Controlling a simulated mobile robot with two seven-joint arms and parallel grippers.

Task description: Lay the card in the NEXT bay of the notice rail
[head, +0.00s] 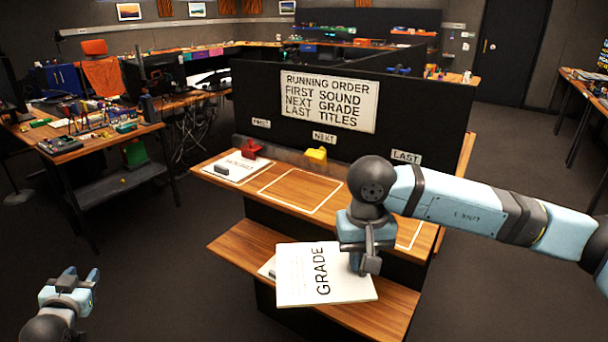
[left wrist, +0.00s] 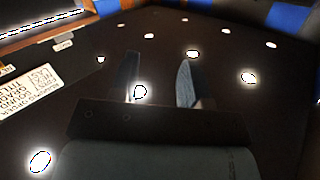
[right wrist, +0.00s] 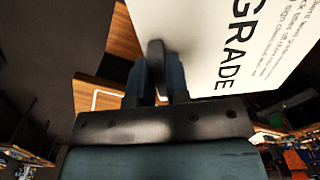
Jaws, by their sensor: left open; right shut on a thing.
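The white card marked GRADE (head: 318,276) is held by my right gripper (head: 366,262) at its right edge, over the lower shelf of the notice rail. In the right wrist view my fingers (right wrist: 160,75) are shut on a dark grip piece at the edge of the card (right wrist: 230,45). The NEXT bay (head: 300,190) is an empty white outline on the upper shelf, below the NEXT label (head: 325,137). My left gripper (head: 82,280) is open and empty at the lower left, away from the rail; its fingers also show apart in the left wrist view (left wrist: 158,80).
A white card (head: 237,168) with a grey piece lies in the FIRST bay. A red object (head: 250,149) and a yellow object (head: 316,157) stand at the shelf's back. My right arm partly hides the LAST bay (head: 407,233). Part of another pale item (head: 266,268) shows beside the held card.

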